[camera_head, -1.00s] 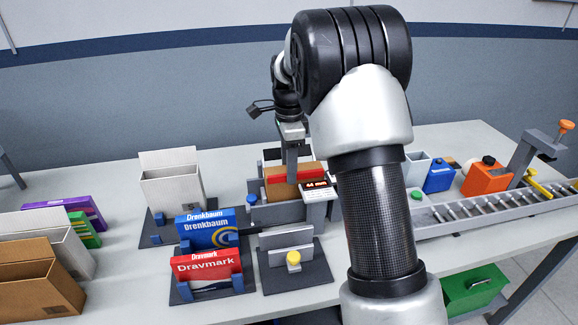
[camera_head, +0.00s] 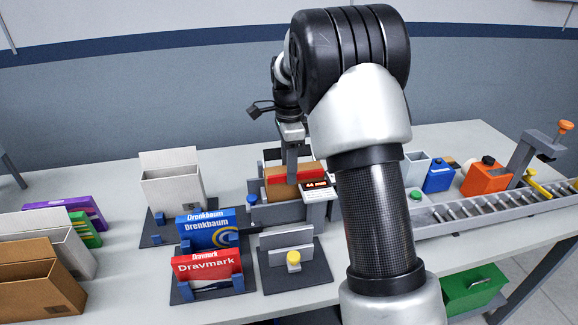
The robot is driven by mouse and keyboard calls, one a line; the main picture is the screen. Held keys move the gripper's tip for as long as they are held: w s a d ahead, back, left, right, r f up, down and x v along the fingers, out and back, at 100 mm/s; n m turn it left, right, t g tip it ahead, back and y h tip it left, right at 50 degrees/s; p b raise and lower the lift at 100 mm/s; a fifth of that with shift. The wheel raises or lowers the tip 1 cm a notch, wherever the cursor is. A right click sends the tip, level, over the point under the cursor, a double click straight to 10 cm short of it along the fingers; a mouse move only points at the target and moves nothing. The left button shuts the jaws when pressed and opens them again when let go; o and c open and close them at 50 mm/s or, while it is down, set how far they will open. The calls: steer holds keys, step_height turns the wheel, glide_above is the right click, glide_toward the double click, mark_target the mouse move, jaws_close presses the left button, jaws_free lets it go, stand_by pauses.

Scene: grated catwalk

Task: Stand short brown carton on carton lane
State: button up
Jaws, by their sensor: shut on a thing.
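My arm hides part of the fixture, and the fingertips are hard to make out. A lane with metal rollers (camera_head: 482,213) runs along the right side of the table. Larger brown open cartons (camera_head: 30,295) stand at the front left.
A small display (camera_head: 317,185) reads 44 mm beside the carton. Blue (camera_head: 207,232) and red (camera_head: 208,266) boxes stand in holders in front, next to a grey holder with a yellow knob (camera_head: 293,259). Blue (camera_head: 439,176) and orange (camera_head: 486,177) containers stand behind the lane.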

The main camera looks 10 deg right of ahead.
steer(key=shift+f, duration=0.1)
stand_by(0.7)
steer(key=o, duration=1.1)
steer(key=shift+o, duration=0.2)
